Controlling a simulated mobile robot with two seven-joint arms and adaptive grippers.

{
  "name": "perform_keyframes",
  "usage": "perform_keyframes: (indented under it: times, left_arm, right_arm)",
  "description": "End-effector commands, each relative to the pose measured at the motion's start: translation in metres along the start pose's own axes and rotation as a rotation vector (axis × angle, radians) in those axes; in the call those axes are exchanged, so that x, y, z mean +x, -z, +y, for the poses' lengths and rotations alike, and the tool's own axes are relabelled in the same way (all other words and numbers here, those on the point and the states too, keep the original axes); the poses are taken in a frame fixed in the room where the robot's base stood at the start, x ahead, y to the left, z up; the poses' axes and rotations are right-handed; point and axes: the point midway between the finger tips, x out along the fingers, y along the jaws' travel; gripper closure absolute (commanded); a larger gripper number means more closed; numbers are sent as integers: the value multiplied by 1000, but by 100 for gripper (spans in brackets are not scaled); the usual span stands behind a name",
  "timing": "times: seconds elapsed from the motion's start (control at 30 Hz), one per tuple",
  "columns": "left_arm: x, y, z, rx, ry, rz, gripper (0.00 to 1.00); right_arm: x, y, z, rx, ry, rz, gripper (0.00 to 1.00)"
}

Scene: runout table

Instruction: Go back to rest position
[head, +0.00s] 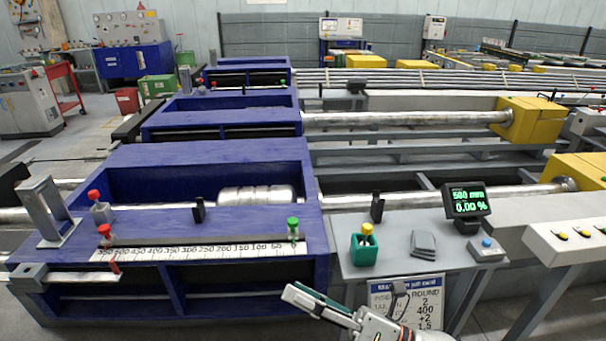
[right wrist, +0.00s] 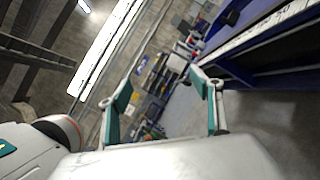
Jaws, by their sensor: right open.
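My right gripper (head: 345,306) shows at the bottom of the head view, in front of the grey side table and its white sign. It is open. In the right wrist view its two teal-padded fingers (right wrist: 165,105) stand apart with nothing between them. No object is in its grasp. My left gripper is in neither view.
The blue runout table (head: 200,235) with a white ruler strip (head: 200,252) stands close ahead at the left. A grey side table (head: 410,228) holds a green box (head: 363,250) with a yellow knob, and a display (head: 466,200) reading 500 mm and 0.00 %.

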Motion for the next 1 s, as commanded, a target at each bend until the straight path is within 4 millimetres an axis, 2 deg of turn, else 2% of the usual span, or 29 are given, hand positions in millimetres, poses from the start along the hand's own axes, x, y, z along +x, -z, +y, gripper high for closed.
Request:
perform_keyframes:
  times: [0.03, 0.1, 0.17, 0.2, 0.27, 0.3, 0.43, 0.5, 0.6, 0.7, 0.83, 1.0]
  left_arm:
    - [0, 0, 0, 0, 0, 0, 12]
    - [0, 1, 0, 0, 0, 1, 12]
    - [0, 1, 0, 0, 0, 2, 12]
    - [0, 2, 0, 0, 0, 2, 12]
    - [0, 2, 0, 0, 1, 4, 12]
    - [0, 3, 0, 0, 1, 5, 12]
    - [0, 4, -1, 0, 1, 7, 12]
    - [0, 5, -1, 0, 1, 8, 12]
    - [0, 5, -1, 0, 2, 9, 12]
    - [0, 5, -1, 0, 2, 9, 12]
    - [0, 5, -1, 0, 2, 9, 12]
    - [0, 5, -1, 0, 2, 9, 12]
  right_arm:
    - [-10, -6, -16, 185, 47, -107, 35]
    - [-29, -14, -42, 438, 111, -256, 35]
    - [-52, -14, -69, 656, 163, -387, 35]
    - [-70, -10, -88, 800, 198, -477, 35]
    - [-100, 1, -116, 1008, 248, -612, 35]
    - [-120, 11, -132, 1134, 276, -696, 35]
    - [-184, 58, -172, 1488, 352, -954, 35]
    - [-215, 86, -185, 1641, 384, -1078, 35]
    - [-249, 120, -195, 1807, 413, -1224, 35]
    - [-272, 146, -199, 1913, 430, -1324, 35]
    - [-284, 161, -200, 1977, 437, -1385, 35]
    - [-285, 162, -200, 1981, 437, -1389, 35]
